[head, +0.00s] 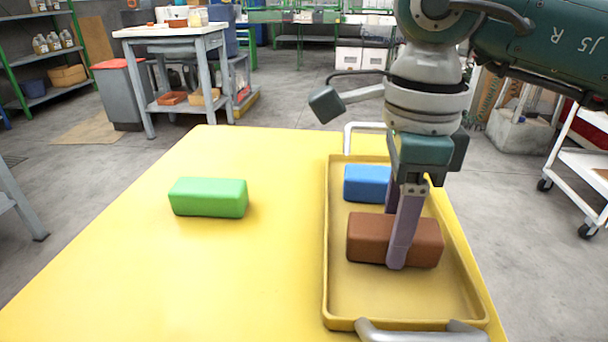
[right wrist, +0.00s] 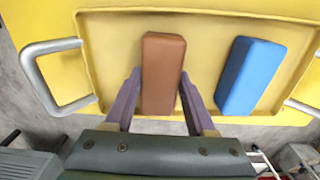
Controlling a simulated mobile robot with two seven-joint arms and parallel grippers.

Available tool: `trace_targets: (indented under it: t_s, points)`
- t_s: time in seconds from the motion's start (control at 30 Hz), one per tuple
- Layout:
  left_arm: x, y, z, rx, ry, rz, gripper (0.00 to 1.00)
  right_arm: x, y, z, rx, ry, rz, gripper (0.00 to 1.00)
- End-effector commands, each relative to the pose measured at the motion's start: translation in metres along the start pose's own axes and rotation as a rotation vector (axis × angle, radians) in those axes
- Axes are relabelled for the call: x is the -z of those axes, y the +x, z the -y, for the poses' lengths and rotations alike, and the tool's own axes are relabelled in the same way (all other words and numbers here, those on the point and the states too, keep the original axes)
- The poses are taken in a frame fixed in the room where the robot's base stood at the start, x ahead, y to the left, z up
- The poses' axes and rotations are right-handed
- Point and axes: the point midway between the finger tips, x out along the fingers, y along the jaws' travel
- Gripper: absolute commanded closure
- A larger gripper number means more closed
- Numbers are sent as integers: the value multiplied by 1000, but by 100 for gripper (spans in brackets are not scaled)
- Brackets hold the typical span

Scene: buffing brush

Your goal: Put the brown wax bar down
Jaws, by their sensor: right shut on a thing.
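The brown wax bar (head: 367,239) is between the fingers of my right gripper (head: 397,240), which is shut on it. It lies level over the front half of the yellow tray (head: 400,305). I cannot tell whether its underside touches the tray floor. In the right wrist view the brown bar (right wrist: 162,75) sits between the two purple fingers of my right gripper (right wrist: 160,80). A blue bar (head: 366,183) lies in the tray behind the brown one, and it also shows in the right wrist view (right wrist: 249,75). My left gripper is out of view.
A green bar (head: 208,198) lies on the yellow table (head: 150,285) left of the tray. The tray has a low rim and metal handles (head: 420,332) at its near and far ends. Around the green bar the table is clear.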

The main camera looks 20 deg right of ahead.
Motion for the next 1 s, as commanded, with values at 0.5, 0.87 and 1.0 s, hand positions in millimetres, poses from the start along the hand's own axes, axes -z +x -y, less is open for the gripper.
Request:
trace_targets:
  t_s: [0.5,0.87,1.0]
  points:
    - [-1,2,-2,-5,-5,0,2,0,3,0,0,1,0,15]
    - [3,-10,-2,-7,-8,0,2,0,-28,1,4,0,2,15]
    - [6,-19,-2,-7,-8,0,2,0,-62,1,5,0,2,15]
